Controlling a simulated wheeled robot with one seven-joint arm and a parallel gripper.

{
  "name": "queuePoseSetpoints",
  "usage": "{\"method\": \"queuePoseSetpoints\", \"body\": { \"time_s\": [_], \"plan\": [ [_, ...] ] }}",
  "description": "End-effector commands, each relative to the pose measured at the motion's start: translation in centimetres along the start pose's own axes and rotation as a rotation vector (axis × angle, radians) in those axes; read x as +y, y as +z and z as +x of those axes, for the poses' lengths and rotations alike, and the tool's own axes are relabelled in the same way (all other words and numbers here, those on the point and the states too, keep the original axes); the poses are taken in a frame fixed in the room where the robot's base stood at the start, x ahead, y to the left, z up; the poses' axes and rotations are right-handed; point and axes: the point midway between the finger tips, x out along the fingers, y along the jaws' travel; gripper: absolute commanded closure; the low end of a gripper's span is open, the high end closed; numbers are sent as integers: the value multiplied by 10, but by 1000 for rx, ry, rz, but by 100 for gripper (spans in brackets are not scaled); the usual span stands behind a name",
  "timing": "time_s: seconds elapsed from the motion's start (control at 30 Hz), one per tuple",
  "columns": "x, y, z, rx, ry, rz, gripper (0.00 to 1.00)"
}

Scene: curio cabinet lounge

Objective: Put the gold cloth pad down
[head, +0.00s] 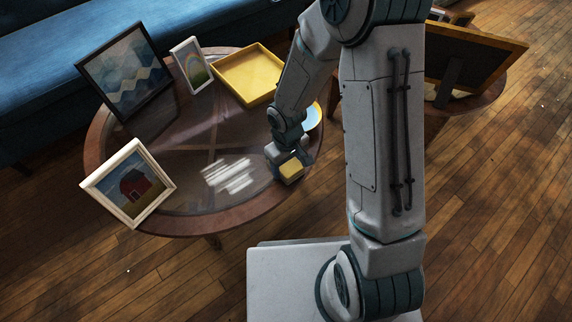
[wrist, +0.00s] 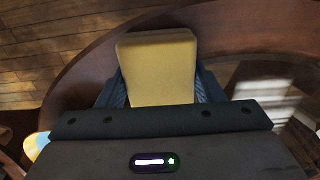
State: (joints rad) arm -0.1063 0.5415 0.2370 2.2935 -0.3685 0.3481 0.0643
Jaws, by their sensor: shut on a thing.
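The gold cloth pad (wrist: 158,68) is a yellow block-like pad with rounded corners, held between the two fingers of my gripper (wrist: 160,88) in the wrist view. In the head view my gripper (head: 290,165) points down at the right part of the round table, and the pad (head: 291,169) shows at its tip. The pad is over or on the glass top near the wooden rim; I cannot tell whether it touches the table.
The round table (head: 102,128) has a glass top and wooden rim. On it stand a mountain picture (head: 124,72), a small rainbow picture (head: 192,65), a barn picture (head: 130,185), a yellow tray (head: 262,97) and a blue-and-yellow dish (head: 313,116). The middle glass is clear.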

Motion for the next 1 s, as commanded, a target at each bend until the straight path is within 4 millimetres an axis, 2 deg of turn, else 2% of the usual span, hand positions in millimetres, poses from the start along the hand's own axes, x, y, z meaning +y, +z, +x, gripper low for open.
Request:
{"method": "queuePoseSetpoints", "body": {
  "time_s": [0.23, 0.27, 0.33, 0.63, 0.73, 0.87, 1.0],
  "plan": [
    [0, 0, 3, 0, 0, 0, 75],
    [0, 0, 2, 0, 0, 0, 36],
    [0, 0, 1, 0, 0, 0, 17],
    [0, 0, 0, 0, 0, 1, 17],
    [1, 0, -6, 1, 0, 1, 17],
    [1, 0, -28, 3, 1, 2, 17],
    [1, 0, -59, 4, 1, 2, 17]
  ]
}}
